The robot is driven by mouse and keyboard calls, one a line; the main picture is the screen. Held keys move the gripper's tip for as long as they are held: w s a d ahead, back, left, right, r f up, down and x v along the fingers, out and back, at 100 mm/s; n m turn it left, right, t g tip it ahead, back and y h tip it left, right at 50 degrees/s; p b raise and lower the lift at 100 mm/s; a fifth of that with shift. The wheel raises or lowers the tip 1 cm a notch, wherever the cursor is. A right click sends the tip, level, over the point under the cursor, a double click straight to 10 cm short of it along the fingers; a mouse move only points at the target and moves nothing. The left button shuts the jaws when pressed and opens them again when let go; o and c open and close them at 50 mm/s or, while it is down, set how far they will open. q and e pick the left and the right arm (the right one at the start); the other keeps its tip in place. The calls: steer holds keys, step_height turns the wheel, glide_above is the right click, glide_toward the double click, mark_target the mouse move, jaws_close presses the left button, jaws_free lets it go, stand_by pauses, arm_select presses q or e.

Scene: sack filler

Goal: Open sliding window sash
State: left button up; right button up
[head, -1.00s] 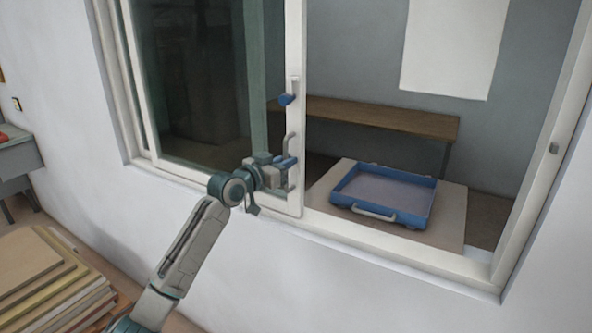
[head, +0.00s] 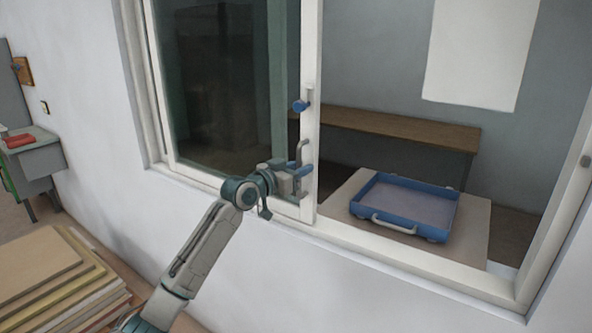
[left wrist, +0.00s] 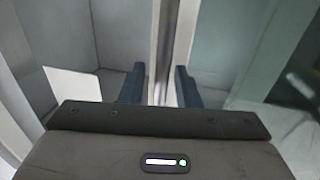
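The white-framed sliding sash (head: 311,130) holds dark glass and stands across the left part of the window, with an open gap to its right. Its upright edge carries a grey bow handle (head: 304,152) and, above it, a blue latch knob (head: 301,106). My left gripper (head: 300,172) is at the lower part of the handle, its blue fingers around it. In the left wrist view the fingers (left wrist: 160,88) stand a little apart with a narrow upright bar between them. Their contact is partly hidden. My right gripper is not in view.
The white window frame (head: 420,265) runs along the sill to the right. Beyond the opening, a blue tray (head: 448,215) rests on a pale board, with a wooden bench (head: 400,127) behind. Stacked boards (head: 60,275) stand at lower left, and a grey table (head: 36,160) at far left.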

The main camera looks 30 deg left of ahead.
arm_select(q)
steer(key=b+v, duration=0.4)
steer(key=v, duration=0.6)
steer(key=shift+s, duration=0.35)
steer(key=shift+a, duration=0.15)
